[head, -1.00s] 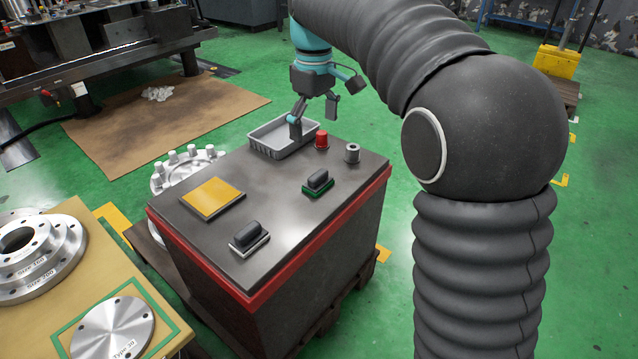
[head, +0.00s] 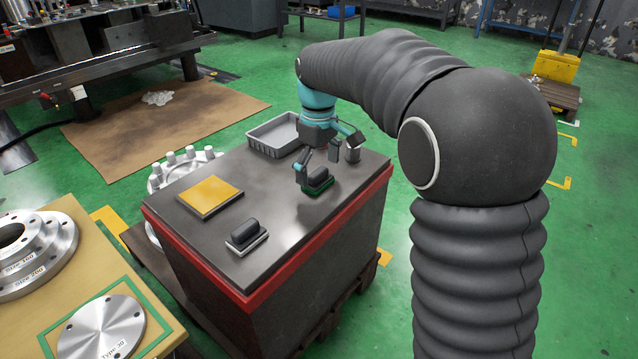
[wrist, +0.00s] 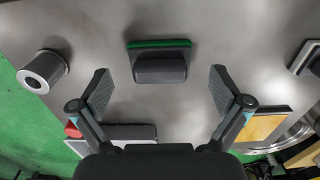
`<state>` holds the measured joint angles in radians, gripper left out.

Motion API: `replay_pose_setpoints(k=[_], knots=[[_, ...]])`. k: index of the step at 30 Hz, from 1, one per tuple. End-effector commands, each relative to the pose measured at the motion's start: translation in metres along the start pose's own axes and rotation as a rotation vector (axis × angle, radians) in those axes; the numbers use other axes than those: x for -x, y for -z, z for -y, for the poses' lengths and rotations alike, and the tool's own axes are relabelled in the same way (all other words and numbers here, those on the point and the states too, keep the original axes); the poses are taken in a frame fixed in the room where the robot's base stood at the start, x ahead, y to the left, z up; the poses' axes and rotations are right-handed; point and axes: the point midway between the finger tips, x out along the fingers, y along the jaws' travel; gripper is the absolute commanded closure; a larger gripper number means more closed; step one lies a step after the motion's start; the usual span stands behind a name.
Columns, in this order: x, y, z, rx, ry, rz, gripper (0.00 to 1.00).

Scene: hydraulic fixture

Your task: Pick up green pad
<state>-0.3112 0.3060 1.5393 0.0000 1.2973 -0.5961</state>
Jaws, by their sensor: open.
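The green pad (head: 320,190) is a thin green base with a black rounded handle on top, resting on the dark table top. In the wrist view the pad (wrist: 160,44) sits upper centre, with its handle toward me. My gripper (head: 318,163) is just above and behind the pad in the head view, partly covering it. In the wrist view my gripper (wrist: 158,93) has its two fingers wide apart and empty. The pad lies between the fingers' lines but beyond their tips, apart from them.
On the same table top (head: 281,228) are a yellow plate (head: 209,196), a second black-handled pad (head: 246,236), a grey tray (head: 264,141) and a metal cylinder (wrist: 43,71). The red cylinder (wrist: 73,130) is partly hidden behind a finger in the wrist view.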

Motion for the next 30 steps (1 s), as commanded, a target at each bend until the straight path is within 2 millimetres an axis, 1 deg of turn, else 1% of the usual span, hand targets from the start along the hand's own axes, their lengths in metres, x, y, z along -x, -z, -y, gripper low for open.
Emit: replay_pose_setpoints(k=[1,3,10,11,12,14,15,17,18,26,30], knots=[[-0.0085,0.0001,0.0005,0.001,0.001,0.001,0.0],[-0.0138,0.0,0.0007,0.001,0.0,0.0,0.0],[-0.0144,0.0002,0.0006,0.001,0.0,0.0,0.0],[-0.0143,0.0002,0.0006,0.001,0.0,0.0,0.07],[-0.0143,0.0002,0.0006,0.001,0.0,0.0,0.18],[-0.0142,0.0002,0.0006,0.001,0.0,-0.001,0.32],[-0.0142,0.0002,0.0006,0.001,0.0,-0.001,0.43],[-0.0142,0.0002,0.0007,0.001,0.0,-0.001,0.57],[-0.0142,0.0002,0.0007,0.001,0.0,-0.001,0.63],[-0.0137,0.0003,0.0007,0.001,-0.001,-0.001,0.63],[-0.0086,0.0006,0.0006,0.001,-0.001,-0.002,0.63]])
